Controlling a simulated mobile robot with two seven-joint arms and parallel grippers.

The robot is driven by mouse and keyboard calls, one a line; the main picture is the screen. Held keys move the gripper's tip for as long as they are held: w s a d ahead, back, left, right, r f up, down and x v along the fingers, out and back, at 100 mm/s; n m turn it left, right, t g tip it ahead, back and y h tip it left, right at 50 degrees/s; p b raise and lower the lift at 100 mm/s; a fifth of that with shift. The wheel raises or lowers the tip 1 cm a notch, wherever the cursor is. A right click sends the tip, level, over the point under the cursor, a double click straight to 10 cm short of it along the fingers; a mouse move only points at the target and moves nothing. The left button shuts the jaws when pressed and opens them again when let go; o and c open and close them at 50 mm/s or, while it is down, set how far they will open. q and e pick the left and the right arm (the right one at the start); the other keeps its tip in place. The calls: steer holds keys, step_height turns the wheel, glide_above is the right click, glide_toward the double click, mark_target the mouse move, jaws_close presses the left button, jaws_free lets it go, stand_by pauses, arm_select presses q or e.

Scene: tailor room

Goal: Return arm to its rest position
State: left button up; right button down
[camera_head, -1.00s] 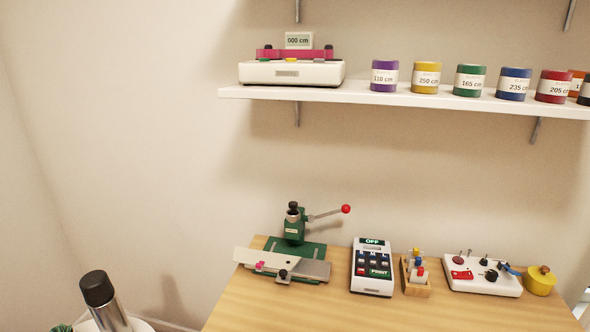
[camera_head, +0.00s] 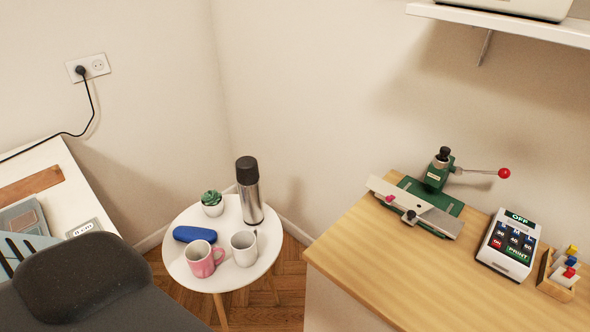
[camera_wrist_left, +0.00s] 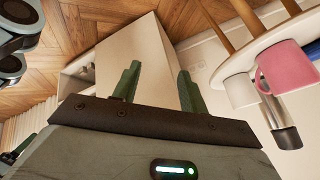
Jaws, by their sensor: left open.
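My left gripper (camera_wrist_left: 158,88) shows in the left wrist view, with its two green fingers apart and nothing between them. Behind the fingers is a pale box-shaped piece of furniture (camera_wrist_left: 135,55) on the wooden floor. Neither gripper shows in the head view.
A round white table (camera_head: 240,272) holds a pink mug (camera_head: 203,259), a white mug (camera_head: 244,248), a blue case (camera_head: 194,234), a plant (camera_head: 212,203) and a flask (camera_head: 249,190). A wooden worktop (camera_head: 375,270) with a green press (camera_head: 437,172) and a keypad device (camera_head: 509,244) stands right.

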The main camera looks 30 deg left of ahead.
arm_select(q)
steer(key=s+d+f+n+t, duration=0.15)
steer(key=d+n, duration=0.65)
steer(key=d, duration=0.9)
steer(key=shift+t, duration=0.35)
steer(key=shift+w+a+r+p, duration=0.1)
steer(key=shift+w+r+p, duration=0.35)
steer(key=shift+r, duration=0.15)
steer(key=shift+w+a+r+p, duration=0.1)
steer(key=shift+w+r+p, duration=0.2)
steer(key=shift+r+p, duration=0.3)
steer(key=shift+w+r+p, duration=0.35)
steer(key=shift+w+r, duration=0.05)
steer(key=shift+r, duration=0.25)
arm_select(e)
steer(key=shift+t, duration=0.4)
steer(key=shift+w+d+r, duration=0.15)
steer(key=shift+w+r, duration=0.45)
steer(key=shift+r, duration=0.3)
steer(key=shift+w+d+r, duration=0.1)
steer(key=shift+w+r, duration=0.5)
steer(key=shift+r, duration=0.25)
